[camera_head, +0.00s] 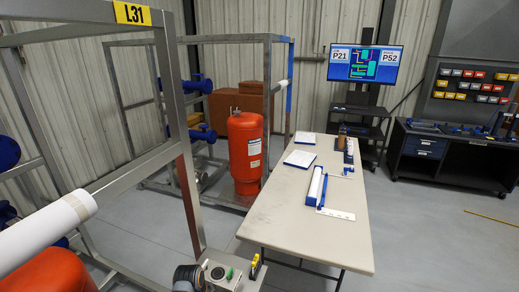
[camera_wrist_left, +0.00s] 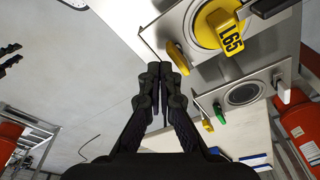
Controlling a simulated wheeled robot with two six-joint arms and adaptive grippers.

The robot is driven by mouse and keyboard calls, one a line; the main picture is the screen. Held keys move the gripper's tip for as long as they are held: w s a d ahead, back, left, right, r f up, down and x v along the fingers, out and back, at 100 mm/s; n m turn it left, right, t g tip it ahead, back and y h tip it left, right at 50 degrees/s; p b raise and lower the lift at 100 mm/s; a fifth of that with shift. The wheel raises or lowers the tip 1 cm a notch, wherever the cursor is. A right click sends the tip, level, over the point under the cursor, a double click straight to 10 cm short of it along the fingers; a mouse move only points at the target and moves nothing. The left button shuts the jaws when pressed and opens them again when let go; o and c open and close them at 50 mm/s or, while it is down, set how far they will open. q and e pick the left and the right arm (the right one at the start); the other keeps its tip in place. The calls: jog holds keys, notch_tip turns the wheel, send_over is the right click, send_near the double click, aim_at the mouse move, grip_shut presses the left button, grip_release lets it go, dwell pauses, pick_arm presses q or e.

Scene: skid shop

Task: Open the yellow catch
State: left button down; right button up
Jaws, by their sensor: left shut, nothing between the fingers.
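My left gripper (camera_wrist_left: 161,72) shows in the left wrist view with its black fingers together and nothing between them. Just right of its tips, a small yellow catch (camera_wrist_left: 178,58) sits at the edge of a pale metal box (camera_wrist_left: 192,78). I cannot tell whether the fingers touch it. A second small yellow catch (camera_wrist_left: 207,124) and a green one (camera_wrist_left: 219,112) sit lower on another panel (camera_wrist_left: 262,122). In the head view, the box (camera_head: 222,272) is at the bottom edge. My right gripper is not in view.
A steel frame (camera_head: 178,140) marked L31 rises at the left, with a white roll (camera_head: 45,232) on it. A red tank (camera_head: 245,150) stands behind. A long table (camera_head: 300,240) holds papers and tools. Open grey floor (camera_head: 430,240) lies to the right.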

pick_arm(q)
notch_tip(320, 180, up, 6)
jog(key=shift+f, duration=0.1)
dwell(0.4)
